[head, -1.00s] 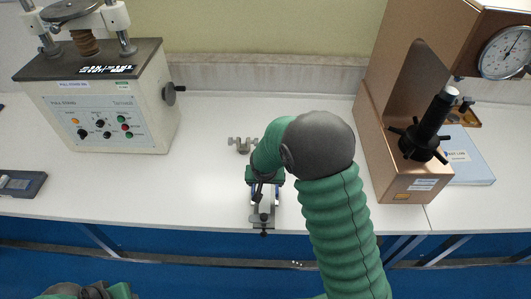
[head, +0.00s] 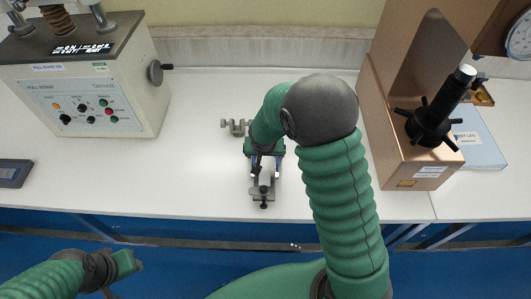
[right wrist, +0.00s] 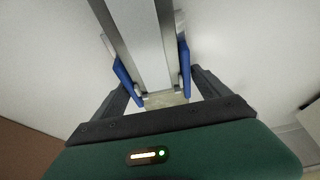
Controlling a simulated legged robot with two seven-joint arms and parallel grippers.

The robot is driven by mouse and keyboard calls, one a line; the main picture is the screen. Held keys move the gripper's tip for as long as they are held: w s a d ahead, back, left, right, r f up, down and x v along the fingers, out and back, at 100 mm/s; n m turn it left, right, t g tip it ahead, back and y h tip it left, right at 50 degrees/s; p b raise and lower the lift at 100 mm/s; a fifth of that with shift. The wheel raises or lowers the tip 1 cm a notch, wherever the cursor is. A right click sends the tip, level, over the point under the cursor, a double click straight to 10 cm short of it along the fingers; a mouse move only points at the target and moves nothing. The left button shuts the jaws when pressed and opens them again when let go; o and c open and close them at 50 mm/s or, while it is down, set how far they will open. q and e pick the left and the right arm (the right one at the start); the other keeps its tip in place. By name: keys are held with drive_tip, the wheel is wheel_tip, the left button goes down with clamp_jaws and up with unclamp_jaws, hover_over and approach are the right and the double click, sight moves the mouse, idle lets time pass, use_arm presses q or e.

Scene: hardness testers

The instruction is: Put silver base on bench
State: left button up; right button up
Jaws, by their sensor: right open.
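The silver base (head: 263,190) lies on the white bench (head: 200,185) near its front edge, partly hidden under my right arm. My right gripper (head: 264,165) is over it, with a blue finger pad on each side. In the right wrist view, the long silver piece (right wrist: 148,45) runs between the blue pads of the open right gripper (right wrist: 155,78). The pads are close to its sides; I cannot tell whether they touch. My left gripper (head: 128,264) is low at the left, in front of the bench and away from the base; its fingers are not clear.
A small grey metal part (head: 236,126) lies just behind the base. A cream tester (head: 95,100) stands at the left and a copper-coloured tester (head: 410,150) at the right. A dark device (head: 14,172) lies far left. Bench between the cream tester and base is clear.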

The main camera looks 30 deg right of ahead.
drive_tip(key=shift+o, duration=1.2)
drive_tip(key=shift+w+a, duration=0.1)
drive_tip(key=shift+a, duration=0.3)
use_arm(q)
drive_tip(key=shift+w+a+f, duration=0.1)
drive_tip(key=shift+a, duration=0.3)
drive_tip(key=shift+d, duration=0.15)
use_arm(e)
drive_tip(key=shift+d, duration=0.2)
drive_tip(key=shift+r, duration=0.25)
drive_tip(key=p+v, duration=0.2)
drive_tip(key=v, duration=0.9)
use_arm(q)
drive_tip(key=shift+w+v, duration=0.25)
drive_tip(key=shift+v, duration=0.9)
use_arm(e)
drive_tip(key=s+a+f+n+y, duration=0.1)
drive_tip(key=s+a+n, duration=0.2)
drive_tip(key=s, duration=0.3)
drive_tip(key=s+a+f+n+g+y, duration=0.1)
drive_tip(key=s+a+n, duration=0.2)
drive_tip(key=s, duration=0.4)
